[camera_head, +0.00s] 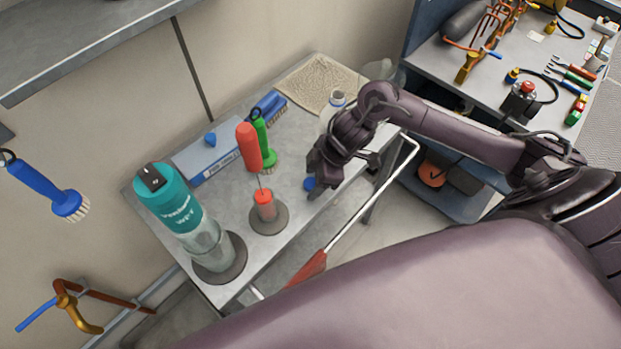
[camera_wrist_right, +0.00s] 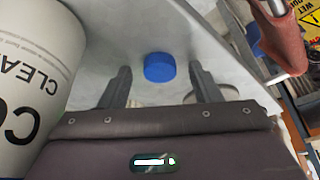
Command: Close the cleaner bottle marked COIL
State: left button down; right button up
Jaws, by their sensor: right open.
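A blue cap (camera_head: 309,184) lies on the grey table top beside the tips of my right gripper (camera_head: 320,181). In the right wrist view the cap (camera_wrist_right: 159,68) sits between the lines of the two open fingers (camera_wrist_right: 165,86), with a gap on both sides. The white cleaner bottle (camera_head: 327,116) stands behind my right gripper, partly hidden by it; its neck top (camera_head: 337,97) looks uncapped. In the right wrist view the bottle (camera_wrist_right: 35,85) fills the left side, its lettering upside down and cut off, reading "CO" and "CLEA". My left gripper is not in view.
A large teal-topped bottle (camera_head: 180,206) stands at the near left. A rail (camera_head: 366,204) runs along the table's right edge.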

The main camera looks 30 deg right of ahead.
jog(key=shift+c, duration=0.3)
jog(key=c, duration=1)
jog(key=shift+r, duration=0.1)
notch_tip(320, 180, up, 20)
jog(key=p, duration=0.2)
jog(key=shift+p, duration=0.4)
